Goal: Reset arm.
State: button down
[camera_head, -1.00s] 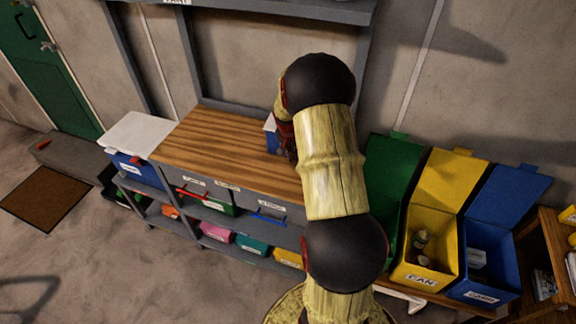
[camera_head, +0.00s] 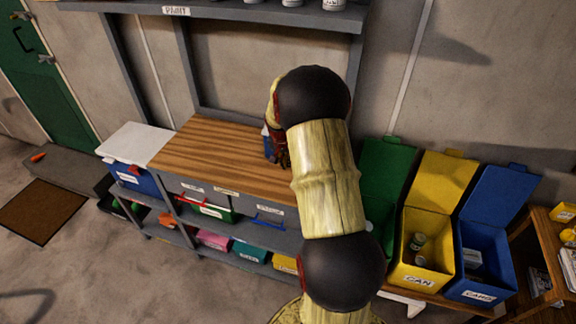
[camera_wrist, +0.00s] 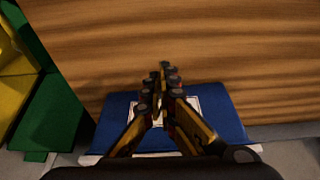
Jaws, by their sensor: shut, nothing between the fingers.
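My arm rises from the bottom centre of the head view and bends over toward the wooden worktop. My gripper (camera_head: 279,155) is partly hidden behind the arm there, near the right end of the worktop. In the wrist view my gripper (camera_wrist: 163,95) shows with its two fingers together and nothing between them. Beneath the fingers lies a blue thing (camera_wrist: 225,117) with a white label, at the worktop's edge. I cannot tell whether the fingers touch it.
The wooden worktop (camera_head: 213,142) is otherwise bare. Green (camera_head: 388,170), yellow (camera_head: 430,245) and blue (camera_head: 484,255) lidded bins stand open to the right. A blue box with a white lid (camera_head: 137,147) stands left. A shelf (camera_head: 230,10) with cans hangs above.

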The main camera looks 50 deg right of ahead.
jog(key=w+p+v, duration=0.1)
jog(key=v, duration=0.6)
jog(key=shift+s+r, duration=0.4)
jog(key=shift+s, duration=0.15)
